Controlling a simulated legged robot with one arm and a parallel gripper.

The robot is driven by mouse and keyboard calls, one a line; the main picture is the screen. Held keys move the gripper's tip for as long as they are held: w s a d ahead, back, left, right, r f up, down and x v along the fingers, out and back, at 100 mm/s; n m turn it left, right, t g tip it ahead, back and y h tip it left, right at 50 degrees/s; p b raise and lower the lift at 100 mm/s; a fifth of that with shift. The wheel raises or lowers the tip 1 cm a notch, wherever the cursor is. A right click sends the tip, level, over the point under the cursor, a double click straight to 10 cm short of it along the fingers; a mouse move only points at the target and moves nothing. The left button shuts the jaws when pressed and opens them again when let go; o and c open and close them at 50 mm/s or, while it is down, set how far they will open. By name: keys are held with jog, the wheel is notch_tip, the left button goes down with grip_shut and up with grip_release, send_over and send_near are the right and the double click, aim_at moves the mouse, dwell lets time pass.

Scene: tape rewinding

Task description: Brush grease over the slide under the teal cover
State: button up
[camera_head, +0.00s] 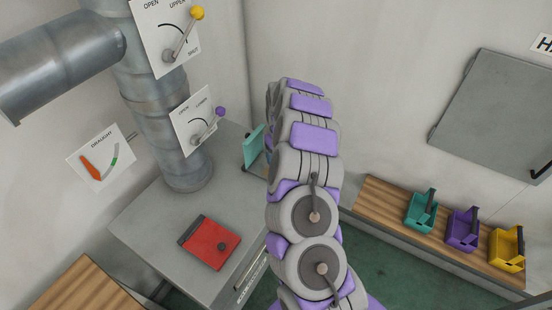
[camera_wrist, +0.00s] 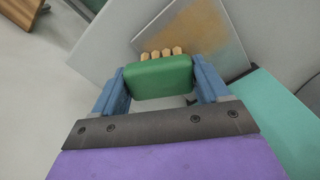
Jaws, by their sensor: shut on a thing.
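My gripper (camera_wrist: 158,80) is shut on a green brush (camera_wrist: 160,79), with its blue fingers on both sides of the block. Several tan bristle tufts point away from me. Just beyond them is a grey slide plate (camera_wrist: 178,25) with a yellowish-brown smear on its face. The tufts overlap the plate's lower edge in the picture; I cannot tell if they touch. The teal cover (camera_head: 254,147) stands raised at the back of the grey cabinet, and a teal panel fills the right of the wrist view (camera_wrist: 272,120). My arm hides the gripper and brush in the head view.
A closed red cover (camera_head: 208,244) lies on the cabinet top (camera_head: 150,222). A duct (camera_head: 160,120) with two levers rises behind it. A wooden bench (camera_head: 385,203) at right holds teal (camera_head: 420,215), purple (camera_head: 462,232) and yellow (camera_head: 506,252) caddies.

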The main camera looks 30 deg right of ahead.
jog(key=shift+w+d, duration=0.3)
jog(key=shift+d, duration=0.6)
jog(key=shift+w+a, duration=0.35)
jog(key=shift+a, duration=0.3)
jog(key=shift+w+a, duration=0.3)
jog(key=shift+a, duration=0.3)
jog(key=shift+s+a+p, duration=0.45)
jog(key=shift+s+p, duration=0.1)
jog(key=shift+s, duration=0.25)
jog(key=shift+s+a+f, duration=0.1)
jog(key=shift+s+a, duration=0.1)
jog(key=shift+a, duration=0.3)
jog(key=shift+s+a, duration=0.15)
jog(key=shift+a, duration=0.3)
jog(key=shift+s+a+p, duration=0.4)
jog(key=shift+s+a, duration=0.05)
jog(key=shift+a, duration=0.15)
jog(key=shift+s+a+f, duration=0.15)
jog(key=shift+s+a, duration=0.15)
jog(key=shift+s, duration=0.1)
